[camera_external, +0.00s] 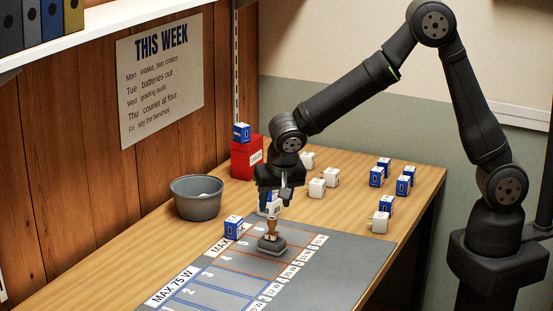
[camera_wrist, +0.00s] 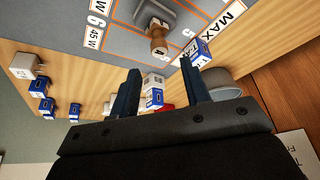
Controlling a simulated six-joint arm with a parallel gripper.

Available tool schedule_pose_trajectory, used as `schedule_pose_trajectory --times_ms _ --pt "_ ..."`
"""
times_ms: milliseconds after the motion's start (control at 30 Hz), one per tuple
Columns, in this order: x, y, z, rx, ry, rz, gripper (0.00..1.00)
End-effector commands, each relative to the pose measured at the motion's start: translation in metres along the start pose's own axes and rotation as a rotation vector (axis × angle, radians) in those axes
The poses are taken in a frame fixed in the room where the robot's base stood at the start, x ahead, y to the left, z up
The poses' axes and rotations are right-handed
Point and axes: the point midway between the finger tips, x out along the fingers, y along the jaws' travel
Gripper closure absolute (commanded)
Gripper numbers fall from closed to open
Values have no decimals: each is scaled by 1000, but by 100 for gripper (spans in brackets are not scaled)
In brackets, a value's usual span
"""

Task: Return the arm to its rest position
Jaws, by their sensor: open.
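My gripper (camera_external: 275,193) hangs low over the back end of the grey mat, at the end of my bent arm. In the wrist view, its two dark fingers (camera_wrist: 160,70) stand wide apart, and nothing is clasped between them. A stamp with a wooden handle (camera_external: 271,229) and grey base stands upright on the mat just below the gripper in the external view. The stamp also shows at the top of the wrist view (camera_wrist: 158,38).
A blue block (camera_external: 234,227) sits on the mat's left back edge. A grey bucket (camera_external: 197,198) stands left, and a red box (camera_external: 246,158) with a blue block (camera_external: 241,132) on top behind it. Several white and blue blocks (camera_external: 377,177) stand right. A shelf (camera_external: 95,32) overhangs left.

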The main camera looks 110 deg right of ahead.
Motion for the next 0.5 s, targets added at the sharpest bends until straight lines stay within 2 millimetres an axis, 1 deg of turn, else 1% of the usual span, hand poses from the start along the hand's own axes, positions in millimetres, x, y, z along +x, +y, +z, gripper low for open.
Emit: schedule_pose_trajectory --times_ms 33,100,400,467,500 --pt "12 1 0 0 -1 4 57" --pt "26 1 0 1 -1 4 57" --pt "83 1 0 0 -1 3 57" --pt "91 1 1 0 -1 1 57" --pt "84 -1 -2 2 2 -5 57"
